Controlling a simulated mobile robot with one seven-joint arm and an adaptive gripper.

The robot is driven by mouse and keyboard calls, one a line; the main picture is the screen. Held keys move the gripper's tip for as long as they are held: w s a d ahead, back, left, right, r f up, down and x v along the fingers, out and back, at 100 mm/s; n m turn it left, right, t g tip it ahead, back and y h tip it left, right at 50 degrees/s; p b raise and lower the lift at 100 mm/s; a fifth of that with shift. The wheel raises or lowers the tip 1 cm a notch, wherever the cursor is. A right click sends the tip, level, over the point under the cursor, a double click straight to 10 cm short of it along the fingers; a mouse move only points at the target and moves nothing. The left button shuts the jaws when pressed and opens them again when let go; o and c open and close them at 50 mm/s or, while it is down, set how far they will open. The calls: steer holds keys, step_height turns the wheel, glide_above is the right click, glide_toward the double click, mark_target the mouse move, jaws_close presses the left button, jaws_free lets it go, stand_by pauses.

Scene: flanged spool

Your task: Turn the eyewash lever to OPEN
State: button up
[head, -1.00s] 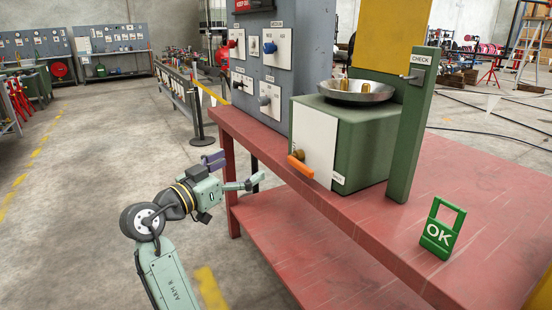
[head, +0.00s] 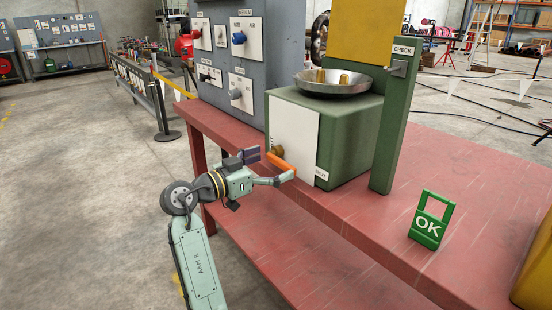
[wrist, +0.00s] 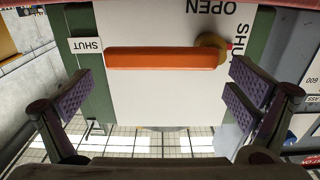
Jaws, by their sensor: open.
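The eyewash lever (head: 282,163) is an orange bar on a brass pivot, on the white front panel (head: 292,133) of the green eyewash box (head: 350,132). In the wrist view the orange lever (wrist: 165,58) lies level across the panel, its free end by a SHUT label (wrist: 86,45). The brass pivot (wrist: 212,46) is near the printed words OPEN and SHUT. My gripper (head: 277,165) is open at the lever's front in the head view. In the wrist view its fingers (wrist: 158,97) stand wide apart, with nothing between the pads and the lever just beyond them.
A steel bowl (head: 333,85) with two brass nozzles sits on the box. A green post (head: 393,130) marked CHECK stands to its right. A green OK tag (head: 431,219) stands on the red bench (head: 460,265). A grey panel with knobs (head: 240,60) is at left.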

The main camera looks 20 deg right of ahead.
steer(key=shift+w+d, duration=0.3)
steer(key=shift+d, duration=0.35)
steer(key=shift+c, duration=0.4)
steer(key=c, duration=1.3)
